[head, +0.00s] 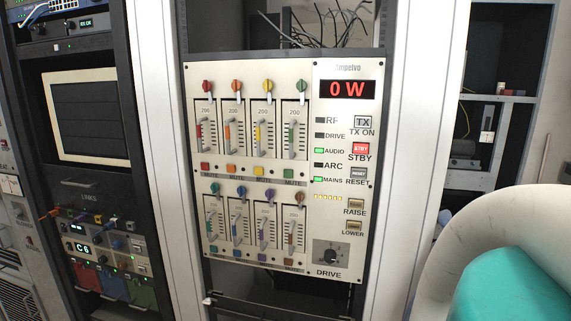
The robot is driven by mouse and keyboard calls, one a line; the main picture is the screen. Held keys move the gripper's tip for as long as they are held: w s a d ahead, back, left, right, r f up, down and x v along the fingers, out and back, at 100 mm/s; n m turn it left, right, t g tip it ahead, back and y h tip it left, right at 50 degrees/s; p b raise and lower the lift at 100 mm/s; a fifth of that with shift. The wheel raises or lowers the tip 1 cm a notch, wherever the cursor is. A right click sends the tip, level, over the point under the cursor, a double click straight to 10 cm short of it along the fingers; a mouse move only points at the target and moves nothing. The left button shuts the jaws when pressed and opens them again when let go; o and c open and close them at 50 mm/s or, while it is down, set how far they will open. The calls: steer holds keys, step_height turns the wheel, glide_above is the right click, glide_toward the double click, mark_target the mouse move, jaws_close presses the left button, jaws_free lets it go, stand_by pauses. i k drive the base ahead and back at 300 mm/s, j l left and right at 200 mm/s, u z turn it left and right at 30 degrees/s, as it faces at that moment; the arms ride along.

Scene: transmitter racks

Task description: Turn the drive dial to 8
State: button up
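The drive dial (331,255) is a small dark knob on a grey square plate at the bottom right of the cream transmitter panel (313,180), above the label DRIVE. The scale marks around it are too small to read, so its setting cannot be told. The red display (347,89) at the top of the panel reads 0 W. The AUDIO and MAINS lamps are lit green; the RF, DRIVE and ARC lamps are dark. Part of my white and teal arm fills the lower right corner. My gripper is not in view, and nothing covers the dial.
LOWER (353,227) and RAISE (354,207) buttons sit just above the dial. Two rows of sliders with coloured knobs fill the panel's left side. White rack posts (424,130) flank the panel. A dark rack with a blank screen (86,116) stands left.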

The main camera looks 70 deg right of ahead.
mark_target(330, 255)
steer(key=z, duration=1.45)
